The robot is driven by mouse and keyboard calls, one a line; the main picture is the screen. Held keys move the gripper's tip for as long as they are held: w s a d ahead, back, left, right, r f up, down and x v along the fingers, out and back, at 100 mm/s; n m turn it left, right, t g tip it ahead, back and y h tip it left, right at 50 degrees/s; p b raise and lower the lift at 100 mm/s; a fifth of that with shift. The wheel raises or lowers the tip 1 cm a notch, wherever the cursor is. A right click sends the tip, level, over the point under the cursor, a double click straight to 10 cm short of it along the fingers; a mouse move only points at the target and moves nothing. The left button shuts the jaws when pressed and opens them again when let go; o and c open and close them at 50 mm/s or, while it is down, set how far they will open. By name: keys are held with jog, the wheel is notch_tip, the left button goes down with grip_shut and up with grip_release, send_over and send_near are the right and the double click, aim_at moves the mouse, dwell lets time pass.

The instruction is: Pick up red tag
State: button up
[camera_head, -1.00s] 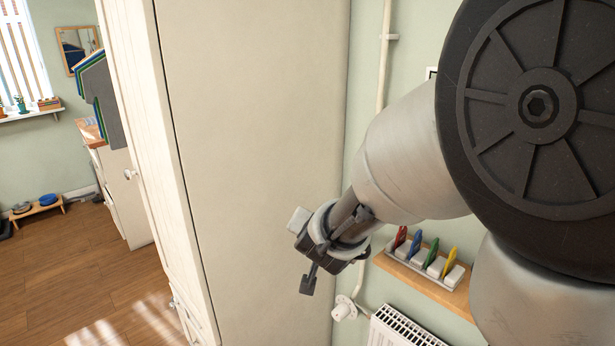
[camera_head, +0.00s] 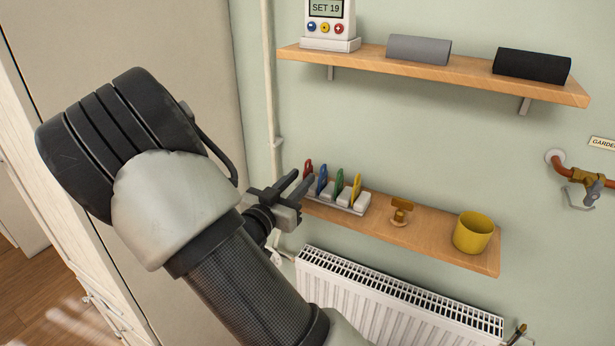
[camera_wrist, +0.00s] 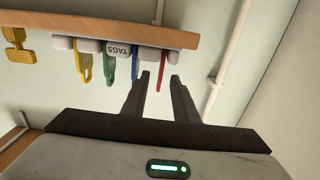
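The red tag (camera_head: 308,167) stands at the left end of a pale tag rack (camera_head: 345,207) on the lower wooden shelf. In the wrist view, which looks upside down, the red tag (camera_wrist: 163,69) shows between the two fingertips. My gripper (camera_head: 297,181) is at the shelf's left end, close to the red tag. It also shows in the wrist view (camera_wrist: 160,77), open with a gap between its fingers. I cannot tell whether a finger touches the tag. A blue tag (camera_head: 322,180), green tag (camera_head: 339,184) and yellow tag (camera_head: 356,188) stand along the rack to the right.
The lower shelf (camera_head: 440,246) also holds a brass object (camera_head: 401,211) and a yellow cup (camera_head: 472,233). A radiator (camera_head: 400,300) is below. An upper shelf (camera_head: 430,67) carries a white controller and two rolls. A vertical pipe (camera_head: 270,100) runs left of the shelves, beside a tall cabinet.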

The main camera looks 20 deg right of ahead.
aim_at(312, 167)
jog(key=x, duration=0.9)
jog(key=shift+a, duration=0.1)
jog(key=shift+c, duration=0.6)
grip_shut()
